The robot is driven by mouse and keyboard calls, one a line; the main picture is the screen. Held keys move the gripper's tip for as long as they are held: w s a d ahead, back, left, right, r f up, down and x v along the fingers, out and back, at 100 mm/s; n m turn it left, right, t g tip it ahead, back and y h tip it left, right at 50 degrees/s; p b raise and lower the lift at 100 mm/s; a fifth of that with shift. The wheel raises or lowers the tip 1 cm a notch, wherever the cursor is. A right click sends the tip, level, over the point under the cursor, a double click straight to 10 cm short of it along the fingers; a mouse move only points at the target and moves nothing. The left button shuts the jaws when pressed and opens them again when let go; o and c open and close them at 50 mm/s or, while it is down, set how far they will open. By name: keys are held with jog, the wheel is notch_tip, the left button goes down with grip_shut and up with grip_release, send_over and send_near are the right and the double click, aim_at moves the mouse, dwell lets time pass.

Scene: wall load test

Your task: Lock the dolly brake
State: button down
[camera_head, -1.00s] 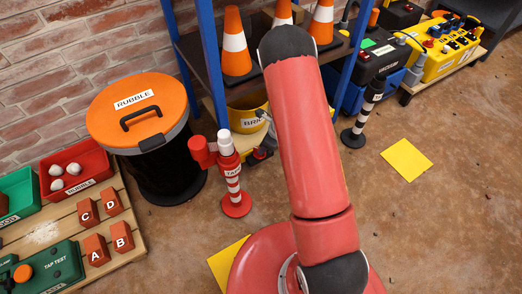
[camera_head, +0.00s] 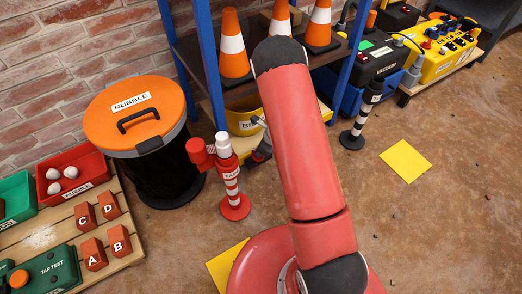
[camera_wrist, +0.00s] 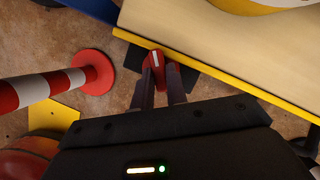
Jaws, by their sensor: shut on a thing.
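In the wrist view the dolly (camera_wrist: 225,55) shows as a pale wooden deck with a yellow edge. A red brake lever (camera_wrist: 156,58) with a white stripe sits at that edge, over a dark plate. My gripper (camera_wrist: 160,80) is shut on the red lever, one dark finger on each side of it. In the head view my arm covers much of the dolly, and the lever cannot be made out there.
A red-and-white post (camera_head: 232,185) with a round base stands close left of the gripper; its base (camera_wrist: 92,72) also shows in the wrist view. A rubble bin (camera_head: 150,160) stands further left. A yellow bucket (camera_head: 243,115) sits behind.

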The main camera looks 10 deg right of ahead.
jog(key=n, duration=0.1)
jog(key=n+g, duration=0.1)
jog(key=n, duration=0.1)
jog(key=shift+w+d+n+y+p, duration=0.2)
jog(key=shift+n+y+p, duration=0.1)
jog(key=shift+y+p, duration=0.1)
jog(key=shift+w+n+g, duration=0.15)
jog(key=shift+n+g, duration=0.65)
jog(key=shift+n, duration=0.9)
jog(key=c, duration=1.4)
grip_release()
jog(key=shift+w, duration=0.1)
